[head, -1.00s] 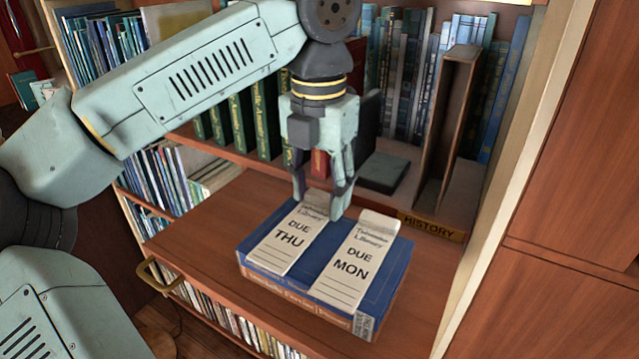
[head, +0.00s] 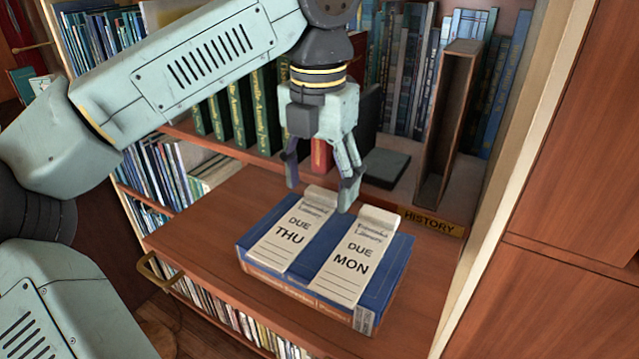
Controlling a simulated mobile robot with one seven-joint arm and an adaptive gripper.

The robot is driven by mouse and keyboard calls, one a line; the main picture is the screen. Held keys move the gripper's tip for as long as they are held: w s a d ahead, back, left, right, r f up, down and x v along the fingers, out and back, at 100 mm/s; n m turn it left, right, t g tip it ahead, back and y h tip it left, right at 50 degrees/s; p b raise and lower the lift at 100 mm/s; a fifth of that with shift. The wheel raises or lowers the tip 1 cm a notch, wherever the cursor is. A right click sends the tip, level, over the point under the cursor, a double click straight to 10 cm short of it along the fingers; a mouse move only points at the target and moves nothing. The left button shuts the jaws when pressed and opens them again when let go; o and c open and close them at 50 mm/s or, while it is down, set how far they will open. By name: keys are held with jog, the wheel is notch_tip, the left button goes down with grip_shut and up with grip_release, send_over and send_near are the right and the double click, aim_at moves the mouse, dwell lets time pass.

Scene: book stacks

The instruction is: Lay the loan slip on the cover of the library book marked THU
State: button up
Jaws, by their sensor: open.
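A blue book or stacked pair of books (head: 382,290) lies flat on the wooden shelf board; I cannot tell which. Two white paper strips lie side by side on its cover. The left strip (head: 285,243) reads DUE THU and the right strip (head: 348,268) reads DUE MON. Each has a raised or curled far end. I see no separate loose loan slip. My gripper (head: 319,195) is open, pointing down, with nothing seen between its fingers. It is above the far ends of the strips, its right finger in front of the gap between them.
The wooden board (head: 205,235) is bare left of the book, with a brass handle (head: 155,272) at its left edge. Behind stand green books (head: 240,118), a dark flat book (head: 386,168), an upright brown holder (head: 447,125) and a HISTORY label (head: 431,222). The cabinet side bounds the right.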

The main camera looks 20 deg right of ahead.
notch_tip(320, 180, up, 7)
jog(key=shift+f+b, duration=0.1)
jog(key=shift+b, duration=0.3)
